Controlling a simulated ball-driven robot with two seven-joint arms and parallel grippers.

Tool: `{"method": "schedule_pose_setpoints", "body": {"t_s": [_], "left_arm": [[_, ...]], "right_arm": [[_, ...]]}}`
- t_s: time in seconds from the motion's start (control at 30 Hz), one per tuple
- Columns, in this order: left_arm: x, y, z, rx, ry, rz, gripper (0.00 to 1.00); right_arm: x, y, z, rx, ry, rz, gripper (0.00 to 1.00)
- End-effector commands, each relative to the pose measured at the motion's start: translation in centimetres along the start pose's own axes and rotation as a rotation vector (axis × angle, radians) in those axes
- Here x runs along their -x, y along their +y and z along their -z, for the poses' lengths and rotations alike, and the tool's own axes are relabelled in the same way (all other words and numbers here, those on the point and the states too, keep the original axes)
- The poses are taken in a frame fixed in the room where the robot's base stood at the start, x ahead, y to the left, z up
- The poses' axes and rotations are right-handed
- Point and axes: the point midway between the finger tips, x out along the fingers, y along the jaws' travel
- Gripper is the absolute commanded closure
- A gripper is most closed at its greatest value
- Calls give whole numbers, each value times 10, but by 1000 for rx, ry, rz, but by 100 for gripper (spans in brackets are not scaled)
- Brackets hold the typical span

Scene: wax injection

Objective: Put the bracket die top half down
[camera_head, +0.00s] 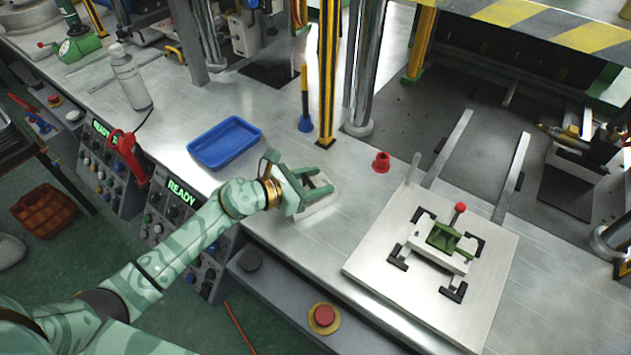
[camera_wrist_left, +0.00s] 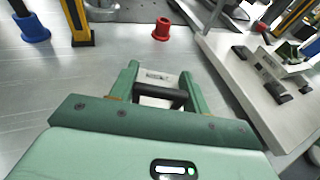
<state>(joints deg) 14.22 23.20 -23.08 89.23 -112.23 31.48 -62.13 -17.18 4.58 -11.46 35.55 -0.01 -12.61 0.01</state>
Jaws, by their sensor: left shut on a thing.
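My left gripper (camera_head: 318,184) is shut on the bracket die top half (camera_head: 318,206), a pale grey block. In the left wrist view, the black handle bar (camera_wrist_left: 160,95) of the die half lies between the green fingers, and part of its grey body (camera_wrist_left: 158,77) shows beyond it. The gripper covers much of the die half. It is at or just above the steel bench, between the blue tray and the raised plate; I cannot tell whether it touches. My right gripper is not in view.
A blue tray (camera_head: 225,143) lies left of the gripper. A red cup-like piece (camera_head: 381,162) and a yellow post (camera_head: 326,80) stand behind. To the right, a pale plate (camera_head: 385,240) carries black corner brackets around a grey block with a green piece (camera_head: 443,238). Bare bench (camera_head: 290,240) lies in front.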

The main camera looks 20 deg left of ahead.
Motion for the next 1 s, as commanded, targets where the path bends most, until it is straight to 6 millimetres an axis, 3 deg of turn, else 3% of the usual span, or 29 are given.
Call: {"method": "schedule_pose_setpoints", "body": {"t_s": [0.13,0.17,0.23,0.63,1.0], "left_arm": [[-1,1,2,-2,-3,-1,98],[-1,0,4,-1,1,0,50],[-1,0,2,-1,0,0,31],[8,0,0,-2,2,-1,31],[90,0,0,-3,4,0,31]], "right_arm": [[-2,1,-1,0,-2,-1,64],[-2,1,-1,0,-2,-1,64],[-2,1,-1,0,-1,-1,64],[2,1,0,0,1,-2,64],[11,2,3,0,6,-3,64]]}}
